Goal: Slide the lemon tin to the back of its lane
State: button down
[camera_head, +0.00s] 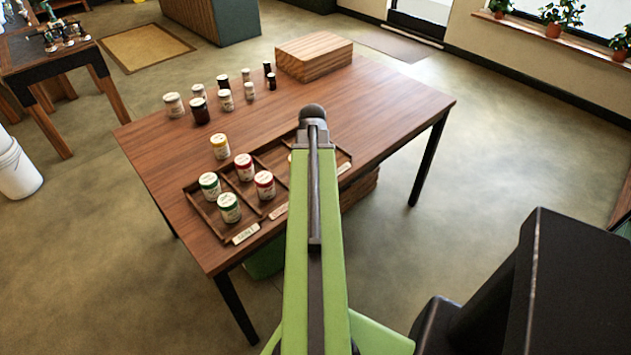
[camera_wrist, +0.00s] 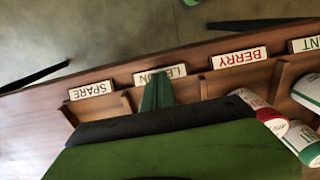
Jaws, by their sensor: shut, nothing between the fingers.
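The lane tray (camera_head: 212,222) lies on the table, with its front labels showing. In the head view a pale, yellowish sliver (camera_head: 290,157) shows beside my arm, perhaps the lemon tin; the rest is hidden. A yellow-lidded tin (camera_head: 220,147) stands on the table behind the tray. In the wrist view, the LEMON label (camera_wrist: 178,71) is partly covered by my gripper (camera_wrist: 157,92), which is shut and empty at the lane's front. My gripper is hidden behind my arm in the head view. No lemon tin shows in the wrist view.
Green-lidded tins (camera_head: 229,207) and red-lidded tins (camera_head: 264,185) stand in the neighbouring lanes. Several jars (camera_head: 200,110) and a wooden box (camera_head: 313,57) stand farther back on the table (camera_head: 400,100). The SPARE lane (camera_wrist: 91,90) sits beside the lemon lane.

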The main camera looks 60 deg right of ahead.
jog(key=shift+w+d+r, duration=0.15)
jog(key=shift+w+d, duration=0.15)
jog(key=shift+w, duration=0.5)
jog(key=shift+w+d+r, duration=0.15)
jog(key=shift+w+d, duration=0.1)
jog(key=shift+w, duration=0.55)
jog(key=w+d, duration=0.1)
jog(key=w, duration=0.2)
jog(key=w+d, duration=0.1)
jog(key=w, duration=0.2)
jog(key=w+d, duration=0.1)
jog(key=w, duration=0.3)
jog(key=shift+d, duration=0.2)
jog(key=shift+a, duration=0.1)
jog(key=shift+s, duration=0.1)
jog(key=shift+s+a, duration=0.25)
jog(key=shift+s, duration=0.25)
jog(key=s, duration=0.1)
jog(key=s+a, duration=0.1)
jog(key=s, duration=0.1)
jog(key=shift+s, duration=0.1)
jog(key=r+p, duration=0.6)
jog(key=p, duration=0.1)
jog(key=r+p, duration=0.3)
jog(key=r, duration=0.1)
jog(key=shift+w+d, duration=0.15)
jog(key=shift+w, duration=0.1)
